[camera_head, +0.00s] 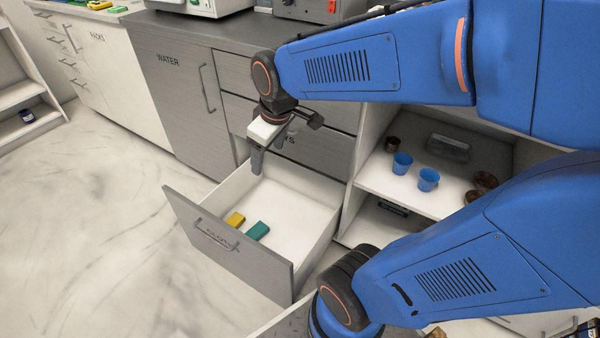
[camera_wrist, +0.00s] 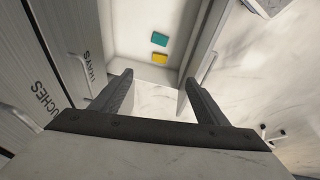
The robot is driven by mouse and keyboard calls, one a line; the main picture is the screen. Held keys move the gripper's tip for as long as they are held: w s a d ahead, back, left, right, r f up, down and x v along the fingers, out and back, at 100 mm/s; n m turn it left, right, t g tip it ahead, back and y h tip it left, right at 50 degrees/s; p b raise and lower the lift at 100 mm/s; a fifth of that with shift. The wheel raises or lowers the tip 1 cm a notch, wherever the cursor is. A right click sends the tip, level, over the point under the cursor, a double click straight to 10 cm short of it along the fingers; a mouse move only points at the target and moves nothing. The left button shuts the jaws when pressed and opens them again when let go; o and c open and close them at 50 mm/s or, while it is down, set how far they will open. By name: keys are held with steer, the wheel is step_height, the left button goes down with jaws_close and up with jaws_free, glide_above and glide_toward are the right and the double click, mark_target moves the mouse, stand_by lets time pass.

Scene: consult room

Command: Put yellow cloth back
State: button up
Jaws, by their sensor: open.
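A yellow cloth (camera_head: 235,219) lies flat in an open drawer (camera_head: 300,203), near its front panel. A teal cloth (camera_head: 257,231) lies just right of it, also in the drawer. In the wrist view the yellow cloth (camera_wrist: 160,58) shows below the teal cloth (camera_wrist: 159,39) on the white drawer floor. My gripper (camera_head: 257,160) is above the back left part of the drawer, apart from both cloths. In the wrist view its two fingers (camera_wrist: 160,95) are spread wide with nothing between them.
Blue cups (camera_head: 428,179) and brown bowls stand on an open shelf right of the drawer. A grey cabinet marked WATER (camera_head: 180,95) is behind left. Appliances (camera_head: 318,10) stand on the counter above. The pale floor (camera_head: 90,220) left of the drawer is clear.

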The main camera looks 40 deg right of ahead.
steer(key=s+r+m+t, duration=0.1)
steer(key=s+m, duration=0.4)
steer(key=s, duration=0.7)
steer(key=shift+d+r, duration=0.45)
steer(key=shift+r, duration=0.1)
steer(key=shift+s, duration=0.1)
steer(key=shift+c, duration=0.3)
